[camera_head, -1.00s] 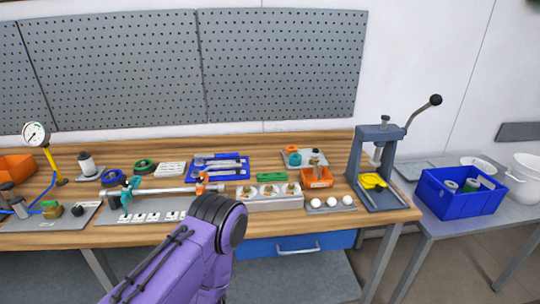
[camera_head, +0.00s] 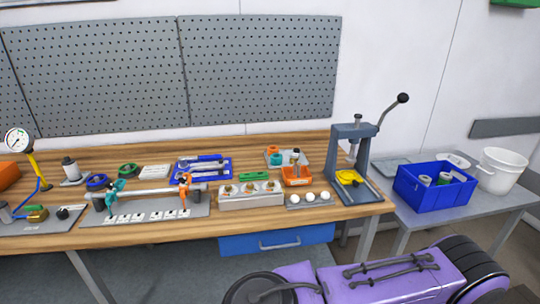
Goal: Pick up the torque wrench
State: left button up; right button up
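A blue tray (camera_head: 231,176) lies toward the back of the wooden bench, left of the press. Long tools with metal shafts and blue or dark handles (camera_head: 208,164) lie in it. The torque wrench seems to be one of these, but they are too small to tell which. Neither gripper shows.
A clamped metal bar fixture (camera_head: 155,191) stands in front of the tray. A grey block (camera_head: 236,202), an orange bin (camera_head: 296,181) and a lever press (camera_head: 352,160) stand to its right. A blue crate (camera_head: 430,196) and a white bucket (camera_head: 500,172) are on the side table.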

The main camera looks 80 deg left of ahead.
aim_at(181, 160)
jog(key=k, duration=1.1)
jog(key=u, duration=1.6)
